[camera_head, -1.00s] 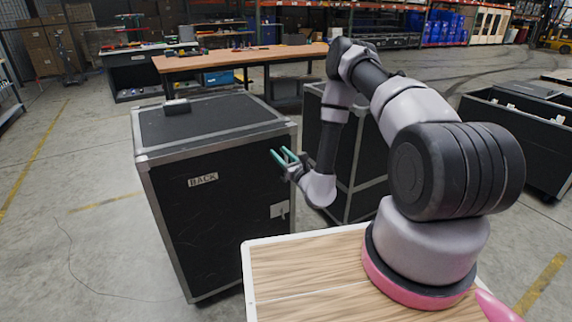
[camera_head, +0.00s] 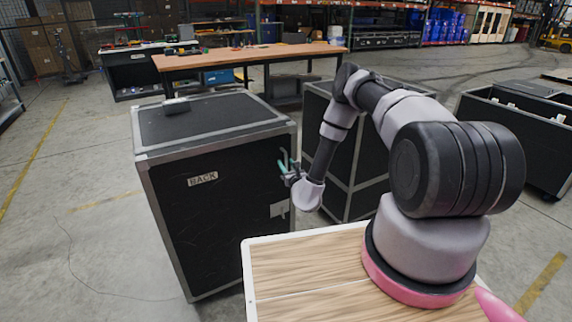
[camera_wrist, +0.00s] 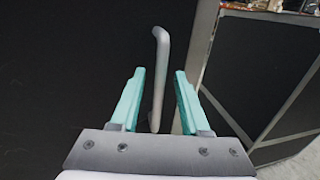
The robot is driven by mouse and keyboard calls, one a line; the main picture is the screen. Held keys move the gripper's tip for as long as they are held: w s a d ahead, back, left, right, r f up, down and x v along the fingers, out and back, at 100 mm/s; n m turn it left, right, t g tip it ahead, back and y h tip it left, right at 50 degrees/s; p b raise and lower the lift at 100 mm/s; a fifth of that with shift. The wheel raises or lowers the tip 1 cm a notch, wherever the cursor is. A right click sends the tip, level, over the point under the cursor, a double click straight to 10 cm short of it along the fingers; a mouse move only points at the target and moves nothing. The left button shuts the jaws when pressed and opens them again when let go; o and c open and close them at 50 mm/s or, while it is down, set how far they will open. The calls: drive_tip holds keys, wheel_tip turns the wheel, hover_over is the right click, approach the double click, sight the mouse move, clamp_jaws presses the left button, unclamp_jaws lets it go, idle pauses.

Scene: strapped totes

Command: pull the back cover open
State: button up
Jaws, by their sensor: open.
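The back cover (camera_head: 225,225) is the black front panel of a metal-edged black case, with a white "BACK" label (camera_head: 203,179) at its upper left. It looks shut. A grey bar handle (camera_wrist: 160,75) stands on the panel near its right edge in the wrist view. My gripper (camera_head: 284,166) is at the right side of the panel in the head view. A small light latch plate (camera_head: 279,209) sits lower right.
A second black case (camera_head: 350,195) stands close on the right, behind my arm. A small dark block (camera_head: 176,106) lies on top of the labelled case. A wooden workbench (camera_head: 235,60) is behind.

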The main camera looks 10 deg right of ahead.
drive_tip(key=shift+w, duration=0.5)
drive_tip(key=shift+c, duration=0.3)
clamp_jaws()
idle(0.9)
